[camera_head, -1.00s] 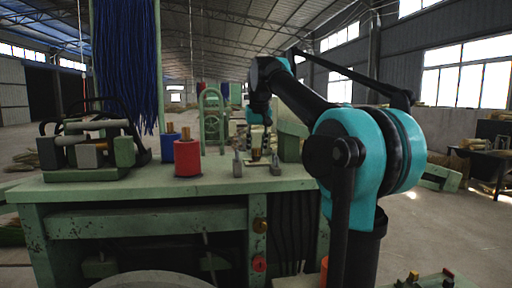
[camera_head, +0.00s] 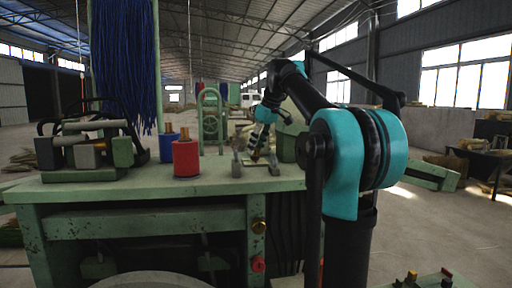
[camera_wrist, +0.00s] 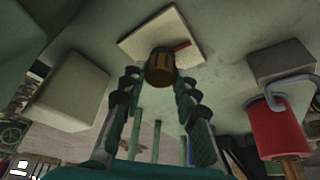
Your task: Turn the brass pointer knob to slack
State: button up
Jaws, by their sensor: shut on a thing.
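The brass pointer knob (camera_wrist: 161,68) is a short brass-brown cylinder on a pale square plate (camera_wrist: 138,38) in the wrist view. A red mark (camera_wrist: 182,46) shows on the plate beside the knob, toward the upper right. My gripper (camera_wrist: 159,82) has one finger on each side of the knob and is shut on it. In the head view my gripper (camera_head: 257,151) reaches down at a tilt to the green bench top (camera_head: 110,190). The knob is small there and mostly hidden by the fingers. I cannot read any position labels.
A red spool (camera_head: 186,158) and a blue spool (camera_head: 168,147) stand left of my gripper. A green clamp-like device (camera_head: 90,155) sits farther left, near hanging blue strands (camera_head: 125,60). A brass knob (camera_head: 259,227) and a red knob (camera_head: 258,264) are on the bench front.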

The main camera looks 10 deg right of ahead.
jog(key=shift+n, duration=0.3)
jog(key=o, duration=1.2)
jog(key=shift+c, duration=0.2)
jog(key=v, duration=1.2)
jog(key=shift+w, duration=0.1)
